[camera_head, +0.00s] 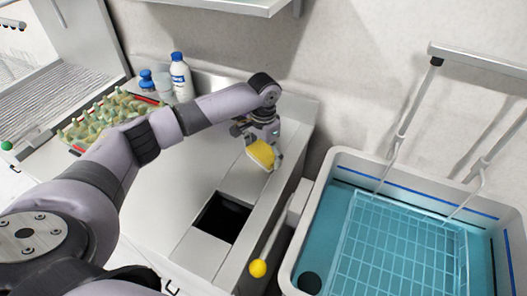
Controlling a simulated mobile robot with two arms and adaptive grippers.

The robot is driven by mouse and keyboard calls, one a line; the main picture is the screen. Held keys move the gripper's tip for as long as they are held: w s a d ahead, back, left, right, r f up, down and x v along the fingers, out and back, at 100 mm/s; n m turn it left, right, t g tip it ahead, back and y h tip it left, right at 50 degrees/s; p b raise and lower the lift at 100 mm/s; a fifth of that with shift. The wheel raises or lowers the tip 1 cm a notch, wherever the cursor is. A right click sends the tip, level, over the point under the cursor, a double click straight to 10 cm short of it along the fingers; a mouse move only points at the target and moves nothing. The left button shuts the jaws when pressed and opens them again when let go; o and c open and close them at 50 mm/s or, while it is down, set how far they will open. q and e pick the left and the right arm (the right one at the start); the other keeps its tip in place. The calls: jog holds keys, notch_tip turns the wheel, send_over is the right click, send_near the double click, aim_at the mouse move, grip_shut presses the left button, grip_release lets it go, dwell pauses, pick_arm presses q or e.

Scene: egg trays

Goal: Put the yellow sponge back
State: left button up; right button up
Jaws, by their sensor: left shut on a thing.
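The yellow sponge (261,154) is in the jaws of my left gripper (264,146), near the back right of the metal counter. My left gripper is shut on it. The sponge shows below the fingers, over the strip behind the dark square opening (222,217). I cannot tell whether it touches the counter. My right gripper is not in view.
A blue-lined sink (340,195) with a wire rack is at right. A yellow ball-ended lever (258,268) stands between counter and sink.

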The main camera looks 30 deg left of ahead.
aim_at(264, 152)
pick_arm(q)
jog(key=o, duration=0.8)
jog(key=shift+o, duration=0.2)
notch_tip(264, 152, up, 12)
jog(key=b, duration=0.2)
